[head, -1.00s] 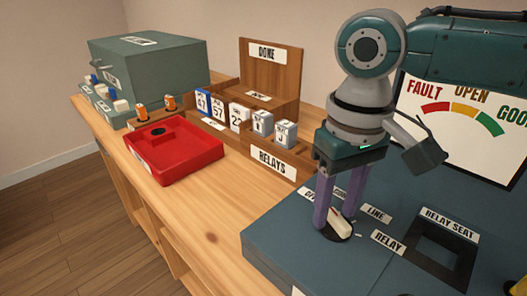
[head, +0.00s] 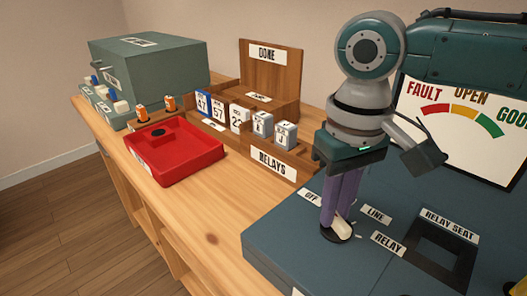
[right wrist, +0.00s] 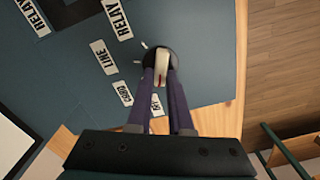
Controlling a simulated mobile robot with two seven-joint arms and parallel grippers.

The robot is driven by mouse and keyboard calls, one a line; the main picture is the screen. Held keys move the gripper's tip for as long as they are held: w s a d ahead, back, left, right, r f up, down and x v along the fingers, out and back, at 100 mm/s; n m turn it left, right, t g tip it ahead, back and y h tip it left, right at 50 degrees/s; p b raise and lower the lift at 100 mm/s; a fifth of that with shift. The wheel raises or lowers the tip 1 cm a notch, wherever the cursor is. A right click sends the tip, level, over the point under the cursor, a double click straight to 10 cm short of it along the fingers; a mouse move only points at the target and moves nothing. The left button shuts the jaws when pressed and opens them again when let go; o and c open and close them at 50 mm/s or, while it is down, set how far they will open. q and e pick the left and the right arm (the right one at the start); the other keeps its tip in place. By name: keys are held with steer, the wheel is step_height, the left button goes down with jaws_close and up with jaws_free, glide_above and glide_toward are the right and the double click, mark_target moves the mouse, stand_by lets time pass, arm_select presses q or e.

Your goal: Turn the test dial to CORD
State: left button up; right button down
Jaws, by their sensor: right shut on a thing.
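The test dial (head: 338,233) is a round black disc with a cream knob, set in the blue-green panel (head: 290,245). My right gripper (head: 339,214) points down at it, its purple fingers shut on the knob. In the right wrist view the knob (right wrist: 161,60) sits between the fingertips (right wrist: 161,76), and a red mark shows on its near side, toward the OFF label. My left gripper is out of view.
A relay seat recess (head: 440,250) lies right of the dial, below the fault meter (head: 465,125). A red tray (head: 185,165), a wooden relay rack (head: 275,165) and a green box (head: 150,70) stand to the left. Bare bench lies between tray and panel.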

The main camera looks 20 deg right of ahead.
steer(key=shift+r+m+p, duration=0.2)
steer(key=shift+m+p, duration=0.1)
steer(key=shift+p, duration=0.35)
steer(key=m+p, duration=0.2)
steer(key=p, duration=0.1)
steer(key=m+p, duration=0.3)
steer(key=p, duration=0.1)
steer(key=shift+s+d, duration=0.1)
steer(key=shift+d, duration=0.1)
steer(key=shift+d+f+m+p, duration=0.1)
steer(key=shift+f+m+p, duration=0.05)
steer(key=shift+m+p, duration=1.3)
steer(key=shift+m, duration=0.25)
steer(key=c, duration=0.8)
jaws_free()
steer(key=shift+d, duration=0.1)
